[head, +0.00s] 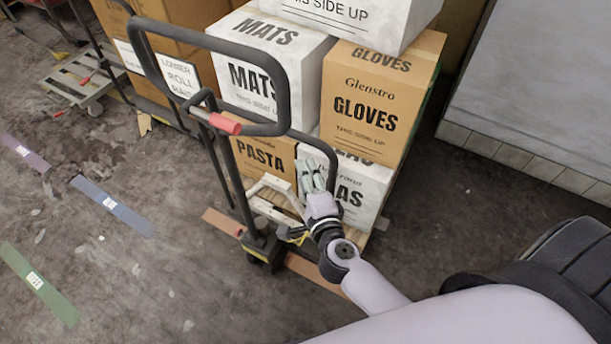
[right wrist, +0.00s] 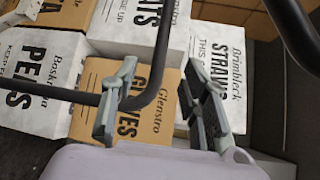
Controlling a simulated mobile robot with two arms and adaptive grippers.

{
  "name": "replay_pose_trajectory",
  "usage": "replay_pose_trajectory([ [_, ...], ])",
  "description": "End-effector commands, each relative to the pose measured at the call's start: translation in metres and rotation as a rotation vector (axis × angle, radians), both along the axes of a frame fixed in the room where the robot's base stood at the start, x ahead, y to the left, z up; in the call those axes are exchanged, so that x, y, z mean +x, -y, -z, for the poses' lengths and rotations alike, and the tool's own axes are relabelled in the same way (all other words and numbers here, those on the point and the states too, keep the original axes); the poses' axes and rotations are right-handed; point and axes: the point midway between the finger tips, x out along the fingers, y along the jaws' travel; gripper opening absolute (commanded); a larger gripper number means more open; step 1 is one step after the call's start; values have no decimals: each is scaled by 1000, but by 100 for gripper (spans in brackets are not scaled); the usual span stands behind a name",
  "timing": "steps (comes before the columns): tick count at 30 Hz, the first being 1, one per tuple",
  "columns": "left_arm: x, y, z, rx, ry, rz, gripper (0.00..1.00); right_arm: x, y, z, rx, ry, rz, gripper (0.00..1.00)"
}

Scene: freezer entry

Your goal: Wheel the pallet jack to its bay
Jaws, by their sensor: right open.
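The pallet jack stands in the middle of the head view. Its black looped handle (head: 283,92) with a red grip (head: 224,123) rises toward me, and its base (head: 262,245) is on the floor. Stacked boxes (head: 366,105) stand just behind the jack. My right gripper (head: 313,176) is open beside a lower curved black bar. In the right wrist view its two fingers (right wrist: 160,85) are apart, and a black bar (right wrist: 50,92) crosses by the left finger. I cannot tell whether they touch. My left gripper is out of view.
Purple (head: 25,153), blue (head: 113,207) and green (head: 38,283) labelled strips lie on the floor at left. A brown strip (head: 222,222) runs under the jack. A pale wall (head: 550,90) bounds the right.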

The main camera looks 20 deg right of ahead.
Motion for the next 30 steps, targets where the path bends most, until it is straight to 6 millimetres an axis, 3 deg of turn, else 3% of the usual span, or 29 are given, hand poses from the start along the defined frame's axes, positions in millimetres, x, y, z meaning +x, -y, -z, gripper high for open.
replay_pose_trajectory([
  [5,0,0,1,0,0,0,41,1,-1,-4,-35,16,-10,41],
  [8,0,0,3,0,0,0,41,1,-5,-18,-152,67,-44,41],
  [12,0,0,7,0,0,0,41,-1,-22,-44,-460,173,-131,41],
  [17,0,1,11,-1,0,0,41,-8,-50,-60,-882,267,-240,41],
  [24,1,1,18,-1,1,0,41,-19,-79,-46,-1539,298,-379,41],
  [30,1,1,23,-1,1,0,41,-23,-71,-17,-2095,205,-457,41],
])
